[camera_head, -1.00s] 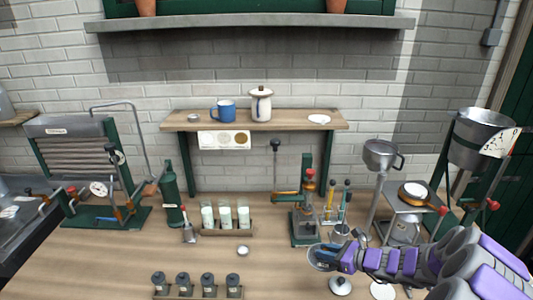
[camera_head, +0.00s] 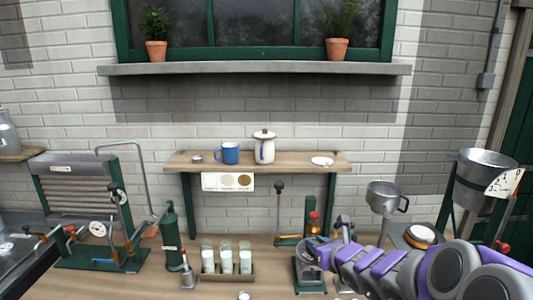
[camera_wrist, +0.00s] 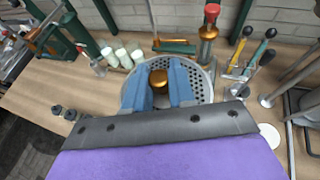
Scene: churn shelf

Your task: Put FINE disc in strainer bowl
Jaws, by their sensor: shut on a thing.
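My gripper (camera_head: 318,252) is shut on the knob of a round metal disc pierced with many small holes (camera_wrist: 205,88). In the wrist view my two blue fingers (camera_wrist: 158,84) stand either side of the copper-coloured knob, and the disc lies roughly flat beneath them. I cannot read any marking that says FINE. A metal bowl with a side handle (camera_head: 386,193) stands on a post to the right of my gripper, apart from the disc; it may be the strainer bowl. Its inside is hidden.
A larger metal bowl with a dial (camera_head: 484,168) is at far right. A shelf (camera_head: 256,163) with a blue mug (camera_head: 229,153) is behind.

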